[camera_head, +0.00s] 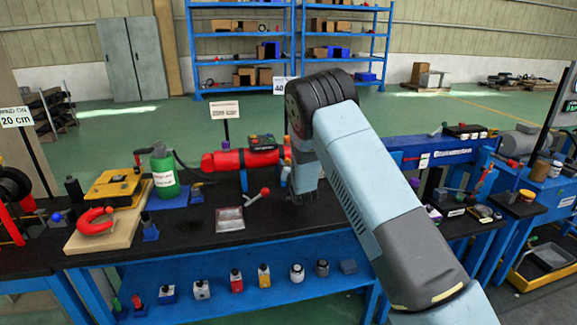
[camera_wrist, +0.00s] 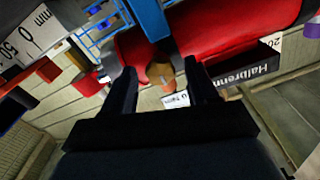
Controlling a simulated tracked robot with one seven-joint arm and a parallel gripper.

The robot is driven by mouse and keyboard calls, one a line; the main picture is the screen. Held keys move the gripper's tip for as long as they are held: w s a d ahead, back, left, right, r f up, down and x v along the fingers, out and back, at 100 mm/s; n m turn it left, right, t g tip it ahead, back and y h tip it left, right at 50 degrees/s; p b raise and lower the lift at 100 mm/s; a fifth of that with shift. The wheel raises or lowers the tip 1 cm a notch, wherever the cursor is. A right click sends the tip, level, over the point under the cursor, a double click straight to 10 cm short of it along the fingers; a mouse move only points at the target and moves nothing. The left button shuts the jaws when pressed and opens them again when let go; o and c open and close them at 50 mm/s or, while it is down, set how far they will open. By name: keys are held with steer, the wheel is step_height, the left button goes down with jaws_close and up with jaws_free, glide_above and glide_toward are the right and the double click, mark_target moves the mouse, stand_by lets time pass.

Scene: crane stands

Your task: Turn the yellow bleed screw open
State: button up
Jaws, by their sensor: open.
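In the wrist view a small brownish-yellow knob (camera_wrist: 160,73) shows between my fingertips; it looks like the bleed screw, in shadow. It sits at the edge of a red cylinder (camera_wrist: 225,32). My gripper (camera_wrist: 160,82) is open, with one dark finger on each side of the knob. I cannot tell whether either finger touches it. In the head view my gripper (camera_head: 303,196) points down over the black bench top, just right of the red cylinder (camera_head: 225,160). The screw cannot be made out there.
A blue bar (camera_wrist: 150,18) crosses the red cylinder close to my fingers. A green canister (camera_head: 164,172) is farther left. A blue beam (camera_head: 425,150) lies to the right.

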steer(key=shift+w, duration=0.25)
steer(key=shift+c, duration=0.3)
steer(key=c, duration=1)
